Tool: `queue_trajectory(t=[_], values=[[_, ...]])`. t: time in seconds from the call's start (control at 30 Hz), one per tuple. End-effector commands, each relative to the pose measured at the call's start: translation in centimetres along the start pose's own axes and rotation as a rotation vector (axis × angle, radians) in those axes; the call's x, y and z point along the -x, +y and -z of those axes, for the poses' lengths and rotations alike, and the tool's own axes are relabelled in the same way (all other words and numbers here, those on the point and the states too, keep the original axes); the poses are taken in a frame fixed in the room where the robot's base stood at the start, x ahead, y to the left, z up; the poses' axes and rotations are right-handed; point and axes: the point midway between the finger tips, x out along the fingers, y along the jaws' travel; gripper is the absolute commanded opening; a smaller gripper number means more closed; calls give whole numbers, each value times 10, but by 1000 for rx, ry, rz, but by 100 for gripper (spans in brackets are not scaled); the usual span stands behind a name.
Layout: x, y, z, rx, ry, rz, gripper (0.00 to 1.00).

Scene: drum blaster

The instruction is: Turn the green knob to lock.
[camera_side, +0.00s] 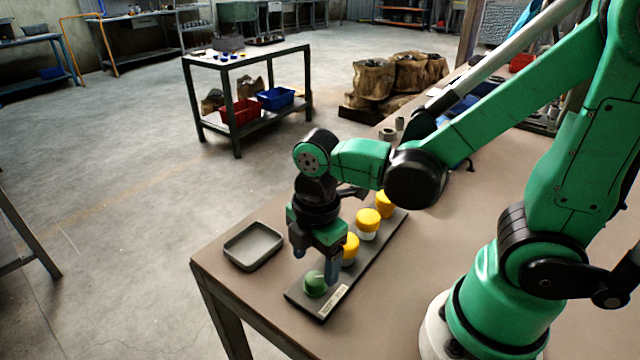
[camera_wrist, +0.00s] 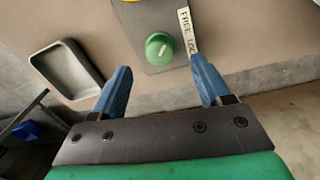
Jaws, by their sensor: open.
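The green knob (camera_side: 315,284) sits at the near end of a dark panel (camera_side: 295,292) on the table. In the wrist view the green knob (camera_wrist: 159,48) has a ridge across its top and lies beyond the fingertips, between their lines. A white label (camera_wrist: 188,30) beside it reads "FREE" and "LOCK", partly hidden by a finger. My gripper (camera_side: 316,266) is above the knob end of the panel, pointing down. In the wrist view my gripper (camera_wrist: 162,78) has its two blue fingers wide apart with nothing between them. I cannot see any contact with the knob.
Several yellow knobs (camera_side: 367,223) on white bases line the same panel behind the green one. A grey tray (camera_side: 253,246) lies left of the panel. The table's front edge is close to the green knob. Bare tabletop lies right of the panel.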

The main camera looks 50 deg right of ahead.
Motion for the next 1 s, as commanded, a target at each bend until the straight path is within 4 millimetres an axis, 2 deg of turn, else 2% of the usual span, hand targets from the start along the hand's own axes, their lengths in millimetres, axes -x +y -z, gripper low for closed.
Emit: queue_trajectory(t=[0.2, 0.4, 0.77, 0.8, 0.83, 1.0], values=[[-22, 1, 0, -3, 1, -1, 70], [-34, 0, 0, -3, 1, -2, 70], [-38, 0, 0, -4, 1, -2, 70], [-38, 0, 0, -4, 1, -2, 67], [-38, 0, 0, -4, 1, -2, 59], [-38, 0, 0, -4, 1, -2, 11]])
